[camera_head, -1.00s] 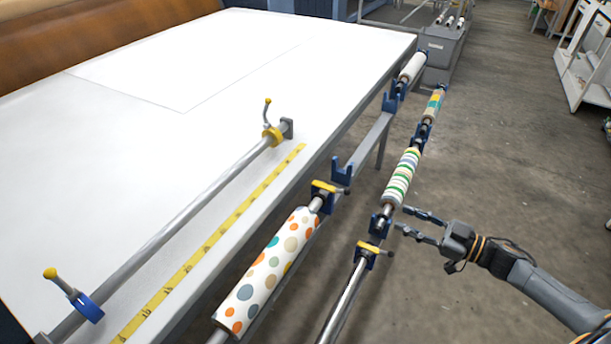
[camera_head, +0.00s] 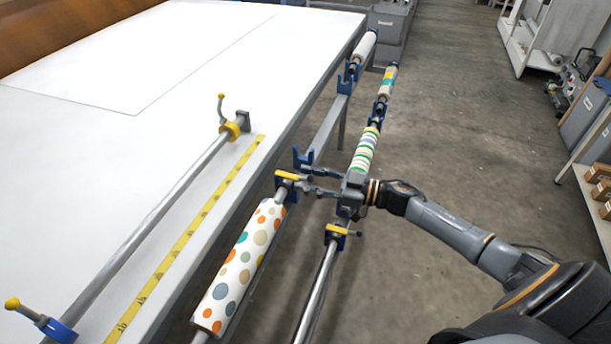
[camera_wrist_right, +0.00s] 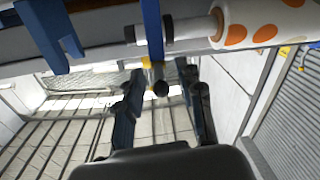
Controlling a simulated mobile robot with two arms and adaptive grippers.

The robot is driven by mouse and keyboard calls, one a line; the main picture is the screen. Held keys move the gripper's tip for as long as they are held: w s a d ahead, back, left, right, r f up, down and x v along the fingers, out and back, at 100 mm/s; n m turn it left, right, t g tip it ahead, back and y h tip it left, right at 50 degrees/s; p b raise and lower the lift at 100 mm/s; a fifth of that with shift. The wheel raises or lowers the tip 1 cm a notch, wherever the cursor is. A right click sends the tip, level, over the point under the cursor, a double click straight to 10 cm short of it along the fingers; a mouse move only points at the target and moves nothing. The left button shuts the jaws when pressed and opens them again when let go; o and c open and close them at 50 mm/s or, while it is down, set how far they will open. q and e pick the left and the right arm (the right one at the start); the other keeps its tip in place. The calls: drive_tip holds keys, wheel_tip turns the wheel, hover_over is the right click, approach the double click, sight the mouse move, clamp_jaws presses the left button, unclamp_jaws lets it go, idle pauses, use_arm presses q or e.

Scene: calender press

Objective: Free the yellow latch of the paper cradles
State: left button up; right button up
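The dotted paper roll (camera_head: 240,262) lies along the table's side in blue cradles; it also shows in the wrist view (camera_wrist_right: 268,22). A yellow latch (camera_head: 287,176) sits on the blue cradle at the roll's far end. In the wrist view, this latch (camera_wrist_right: 152,72) has a dark round knob facing me. My right gripper (camera_head: 306,180) is open, with its fingers pointing left at this latch. In the wrist view the knob lies between the open fingers (camera_wrist_right: 163,100); contact cannot be told. A second yellow latch (camera_head: 337,230) sits on the outer rail's cradle. My left gripper is not in view.
A striped roll (camera_head: 363,150) lies on the outer rail just beyond my right gripper. The white table (camera_head: 90,140) carries a metal bar (camera_head: 150,225) with upright handles and a yellow ruler (camera_head: 190,237). The floor to the right is clear up to the shelves.

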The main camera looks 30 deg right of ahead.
drive_tip(key=shift+w+a, duration=0.35)
drive_tip(key=shift+w, duration=0.05)
clamp_jaws()
